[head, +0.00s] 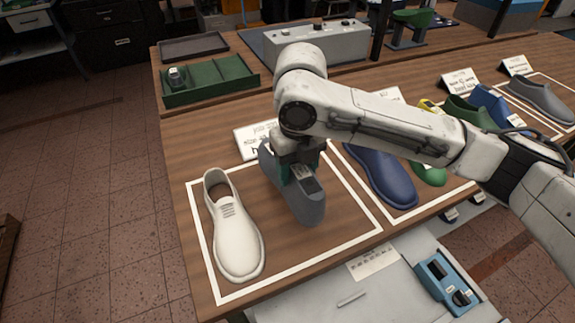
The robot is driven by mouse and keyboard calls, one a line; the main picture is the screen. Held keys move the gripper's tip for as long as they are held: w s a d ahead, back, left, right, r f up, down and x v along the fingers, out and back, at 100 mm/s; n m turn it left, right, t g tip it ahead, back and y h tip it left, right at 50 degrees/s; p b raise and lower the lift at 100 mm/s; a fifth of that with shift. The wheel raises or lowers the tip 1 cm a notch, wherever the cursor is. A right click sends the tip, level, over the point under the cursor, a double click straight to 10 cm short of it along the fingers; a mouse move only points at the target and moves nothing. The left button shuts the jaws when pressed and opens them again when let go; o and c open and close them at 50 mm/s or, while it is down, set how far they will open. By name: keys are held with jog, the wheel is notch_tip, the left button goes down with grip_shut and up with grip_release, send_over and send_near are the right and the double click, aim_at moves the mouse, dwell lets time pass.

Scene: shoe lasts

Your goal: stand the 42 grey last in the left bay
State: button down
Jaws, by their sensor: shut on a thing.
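A grey last (309,210) is in my gripper (300,170), over the right part of the white-outlined left bay (222,298). My gripper is shut on its top from above. The last looks about upright, its toe toward the front edge. I cannot tell whether its sole touches the table. A size number on it is not readable. A white shoe-shaped last (235,235) stands in the same bay to its left, apart from it. A white card (250,140) stands behind the bay, partly hidden by the grey last and my gripper.
A blue last (385,178) and a green one (430,173) stand in the middle bay, partly behind my arm. A green tray (215,82) and a grey control box (315,43) are at the back. Bare wood lies right of the held last.

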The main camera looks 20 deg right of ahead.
jog(key=shift+f+b, duration=3.1)
jog(key=shift+f, duration=1.45)
jog(key=shift+f, duration=0.15)
jog(key=shift+c, duration=1.5)
grip_release()
notch_tip(320, 180, up, 11)
jog(key=shift+f, duration=0.1)
